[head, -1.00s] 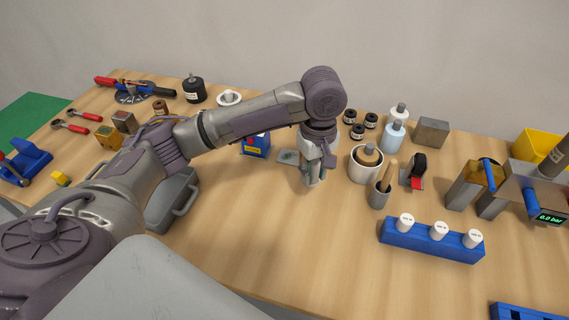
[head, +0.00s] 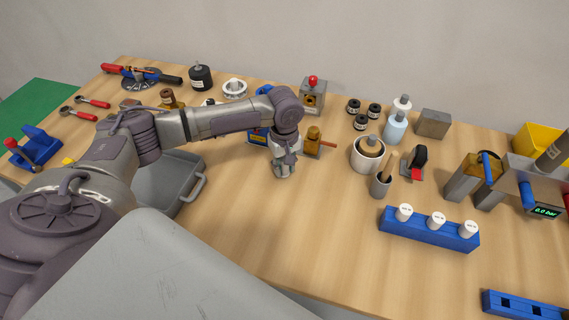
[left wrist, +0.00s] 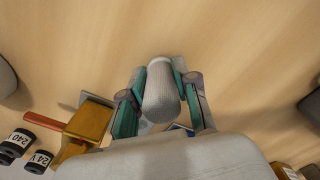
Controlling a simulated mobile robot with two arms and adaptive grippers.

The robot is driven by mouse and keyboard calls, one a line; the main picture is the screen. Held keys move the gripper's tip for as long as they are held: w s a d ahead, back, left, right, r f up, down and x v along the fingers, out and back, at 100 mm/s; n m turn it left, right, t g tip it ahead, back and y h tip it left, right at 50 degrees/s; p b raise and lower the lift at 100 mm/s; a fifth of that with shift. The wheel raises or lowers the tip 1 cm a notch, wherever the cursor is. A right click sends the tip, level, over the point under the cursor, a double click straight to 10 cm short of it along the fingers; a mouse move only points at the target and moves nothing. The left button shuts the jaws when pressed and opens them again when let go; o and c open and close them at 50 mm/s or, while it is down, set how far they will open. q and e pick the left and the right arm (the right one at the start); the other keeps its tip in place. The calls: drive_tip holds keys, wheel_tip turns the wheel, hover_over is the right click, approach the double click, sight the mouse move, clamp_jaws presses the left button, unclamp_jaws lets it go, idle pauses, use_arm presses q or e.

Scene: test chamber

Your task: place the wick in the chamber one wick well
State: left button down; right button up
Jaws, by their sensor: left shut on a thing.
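My left gripper (head: 285,168) is shut on a pale grey, ribbed, round-ended piece, which looks like the wick (left wrist: 162,92). In the left wrist view it sits between the two teal-padded fingers of my left gripper (left wrist: 160,105). In the head view the gripper hangs pointing down over the middle of the bench, and the fingers mostly hide the piece. I cannot tell which object is chamber one, and no wick well can be made out. My right gripper is not in view.
A brass block with a brown handle (head: 313,139) stands just right of the gripper; it also shows in the left wrist view (left wrist: 89,121). A red-knobbed box (head: 313,98) is behind. A grey tray (head: 178,190) lies left. Bare wood (head: 290,235) is clear in front.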

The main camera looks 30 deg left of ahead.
use_arm(q)
drive_tip(key=c, duration=0.9)
unclamp_jaws()
drive_tip(key=shift+f, duration=0.1)
drive_tip(key=shift+o, duration=0.2)
